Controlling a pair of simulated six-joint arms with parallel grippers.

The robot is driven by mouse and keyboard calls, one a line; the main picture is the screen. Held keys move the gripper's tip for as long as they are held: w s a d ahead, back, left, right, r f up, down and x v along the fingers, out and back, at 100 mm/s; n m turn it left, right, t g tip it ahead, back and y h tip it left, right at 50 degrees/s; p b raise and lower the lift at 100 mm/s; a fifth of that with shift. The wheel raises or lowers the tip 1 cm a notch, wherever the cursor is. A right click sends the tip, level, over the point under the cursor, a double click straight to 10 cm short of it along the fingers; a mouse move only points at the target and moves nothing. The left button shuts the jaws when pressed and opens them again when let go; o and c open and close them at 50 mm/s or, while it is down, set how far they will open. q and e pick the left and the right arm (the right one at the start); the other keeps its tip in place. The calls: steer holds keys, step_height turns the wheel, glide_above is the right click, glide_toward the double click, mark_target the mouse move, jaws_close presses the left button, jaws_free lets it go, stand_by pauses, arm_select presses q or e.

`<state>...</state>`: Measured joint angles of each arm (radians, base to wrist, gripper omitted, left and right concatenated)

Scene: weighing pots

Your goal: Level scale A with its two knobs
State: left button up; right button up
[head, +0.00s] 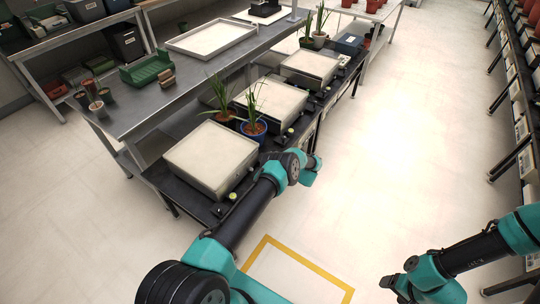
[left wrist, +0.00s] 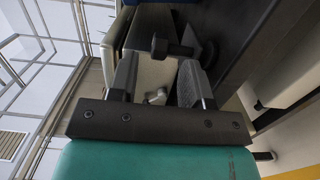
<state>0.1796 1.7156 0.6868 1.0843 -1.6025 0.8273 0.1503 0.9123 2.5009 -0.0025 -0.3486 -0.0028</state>
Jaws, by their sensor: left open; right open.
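Three scales with pale square tops stand in a row on a dark lower shelf: a near one (head: 210,155), a middle one (head: 262,100) and a far one (head: 310,66). I cannot read which is A. A small yellow-green spot (head: 232,196) and a dark knob (head: 218,211) show at the near scale's front edge. My left gripper (head: 316,164) is in front of the row, its fingers mostly hidden in the head view. In the left wrist view the gripper (left wrist: 158,85) is open, with a dark knob (left wrist: 160,46) just beyond and between its fingers. My right gripper (head: 392,284) is open and empty over the floor.
Two potted plants, one in a blue pot (head: 254,130), stand between the near and middle scales. A metal bench top (head: 160,95) with a tray (head: 211,38) lies behind. A yellow-outlined floor area (head: 298,270) is in front. The aisle to the right is clear.

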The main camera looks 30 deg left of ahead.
arm_select(q)
steer(key=s+d, duration=0.1)
steer(key=d, duration=0.9)
steer(key=shift+s+d, duration=0.25)
steer(key=shift+s, duration=0.15)
steer(key=shift+w, duration=0.1)
steer(key=s+d+r+m+h, duration=0.2)
steer(key=s+r+m+h, duration=0.1)
steer(key=s+m+h, duration=0.4)
steer(key=s+d+r+m+g+h, duration=0.1)
steer(key=s+r+m+h, duration=0.3)
steer(key=s+m, duration=1)
steer(key=s+d+r+m+g+h, duration=0.1)
steer(key=s+d+r+m+h, duration=0.2)
steer(key=s+m+h, duration=0.7)
steer(key=s+r+m, duration=0.1)
steer(key=s, duration=0.3)
steer(key=shift+s+d+h, duration=0.15)
steer(key=shift+d+h, duration=0.15)
steer(key=shift+h, duration=0.1)
